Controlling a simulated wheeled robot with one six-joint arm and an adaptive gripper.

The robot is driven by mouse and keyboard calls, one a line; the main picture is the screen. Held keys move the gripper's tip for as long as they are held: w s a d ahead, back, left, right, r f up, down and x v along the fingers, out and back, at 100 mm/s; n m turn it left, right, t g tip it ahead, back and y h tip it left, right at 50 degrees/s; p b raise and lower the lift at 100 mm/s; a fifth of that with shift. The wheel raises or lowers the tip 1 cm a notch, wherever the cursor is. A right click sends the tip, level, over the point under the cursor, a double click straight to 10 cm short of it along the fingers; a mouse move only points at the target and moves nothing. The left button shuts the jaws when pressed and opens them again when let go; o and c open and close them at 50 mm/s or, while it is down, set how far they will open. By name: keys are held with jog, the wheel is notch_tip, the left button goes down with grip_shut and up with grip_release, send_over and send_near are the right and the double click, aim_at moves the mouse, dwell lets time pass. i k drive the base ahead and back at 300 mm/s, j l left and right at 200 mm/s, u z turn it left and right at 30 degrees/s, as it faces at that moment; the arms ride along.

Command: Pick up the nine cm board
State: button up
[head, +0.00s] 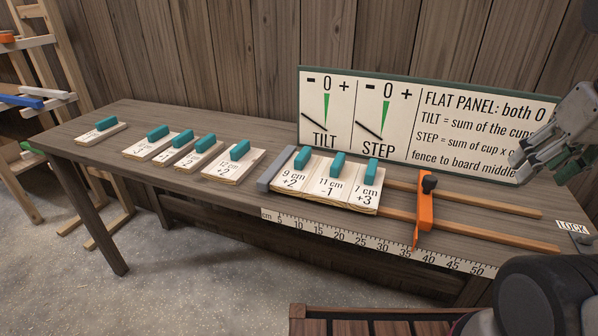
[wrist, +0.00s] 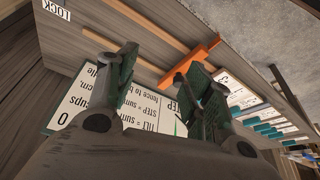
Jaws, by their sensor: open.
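The nine cm board (head: 290,183), marked "9 cm +2", lies flat on the bench against the grey fence (head: 277,168). It is pale wood with a teal grip block (head: 303,157) on top. The board marked "11 cm -1" (head: 327,191) lies to its right, then the board marked "7 cm +3" (head: 364,199). My gripper (head: 550,165) is open and empty at the right edge of the head view, in front of the sign and well right of the boards. Its two fingers stand apart in the wrist view (wrist: 160,82).
An orange clamp (head: 425,213) stands on two wooden rails (head: 475,229) right of the boards. Several loose boards with teal blocks, one marked 12 cm (head: 226,171), lie on the left bench. The sign (head: 350,128) stands behind. A ruler (head: 330,233) runs along the front edge.

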aim_at(294, 176)
jog(key=i+j+u, duration=0.1)
jog(key=j+u, duration=0.25)
jog(key=i+j+u, duration=0.15)
jog(key=u, duration=0.15)
jog(key=i+j+u, duration=0.2)
jog(key=j+u, duration=0.15)
